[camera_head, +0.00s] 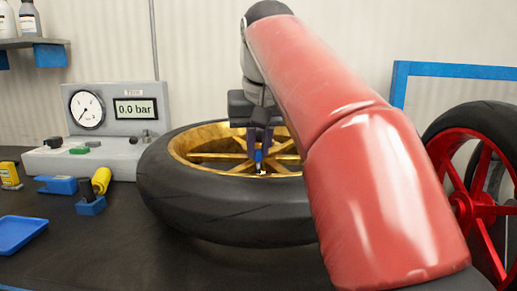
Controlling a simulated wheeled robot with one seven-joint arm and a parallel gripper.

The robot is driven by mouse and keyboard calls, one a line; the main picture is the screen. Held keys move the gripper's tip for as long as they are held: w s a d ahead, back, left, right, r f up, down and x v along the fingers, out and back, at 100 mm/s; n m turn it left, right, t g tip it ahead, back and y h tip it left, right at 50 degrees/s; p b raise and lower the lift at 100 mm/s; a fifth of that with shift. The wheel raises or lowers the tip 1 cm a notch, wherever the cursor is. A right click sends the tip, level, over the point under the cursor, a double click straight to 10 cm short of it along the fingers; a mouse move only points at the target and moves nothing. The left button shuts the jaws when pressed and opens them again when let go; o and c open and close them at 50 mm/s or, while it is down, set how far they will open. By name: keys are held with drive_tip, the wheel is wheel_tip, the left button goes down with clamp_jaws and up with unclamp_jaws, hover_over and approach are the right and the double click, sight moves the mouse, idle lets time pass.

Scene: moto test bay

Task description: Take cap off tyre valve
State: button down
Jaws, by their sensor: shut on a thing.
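A black tyre (215,200) on a gold wheel rim (190,145) lies flat on the dark bench. My gripper (259,150) points down inside the rim, near its front inner side. It is shut on a small blue cap (258,156). A short pale metal valve stem (260,168) shows directly below the cap. I cannot tell whether the cap still touches the stem. My red arm hides the right part of the wheel.
A grey gauge unit (118,110) reading 0.0 bar stands behind left. A blue tray (20,234), a yellow cylinder in a blue holder (91,206) and other small items lie on the left. A red-rimmed wheel (480,180) stands at right.

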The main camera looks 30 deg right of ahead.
sight(258, 150)
wheel_tip(258, 150, up, 8)
drive_tip(key=p, duration=0.2)
drive_tip(key=shift+w+f+p, duration=0.1)
drive_tip(key=shift+f+p, duration=0.15)
drive_tip(key=shift+p, duration=0.15)
wheel_tip(258, 150, up, 2)
drive_tip(key=shift+r, duration=0.1)
